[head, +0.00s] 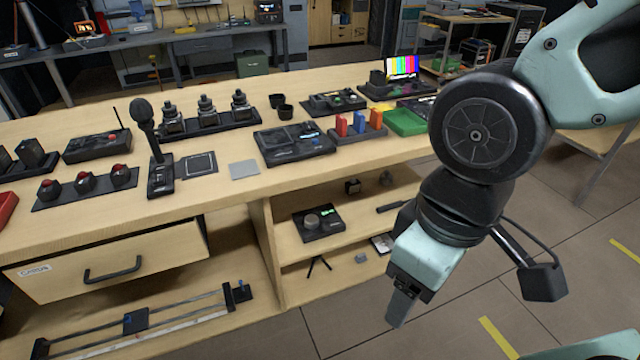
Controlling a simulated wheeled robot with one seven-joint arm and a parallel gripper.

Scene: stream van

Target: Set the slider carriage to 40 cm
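The slider (190,309) lies on the low shelf at the bottom left, with dark rails between two upright end blocks. Its dark carriage (135,321) sits on the rails near the middle of their visible length. A pale strip runs along the front of the rails; any marks on it are too small to read. My gripper (400,308) hangs at the lower right, well to the right of the slider and apart from it. It points down, and its fingers show as one grey shape, so I cannot tell its opening. I see nothing in it.
A wooden bench (215,195) overhangs the slider, with a drawer (110,265) above it. A shelf unit right of the slider holds a knob box (319,222) and small items. Several devices stand on the benchtop. Floor (440,325) is open around my gripper.

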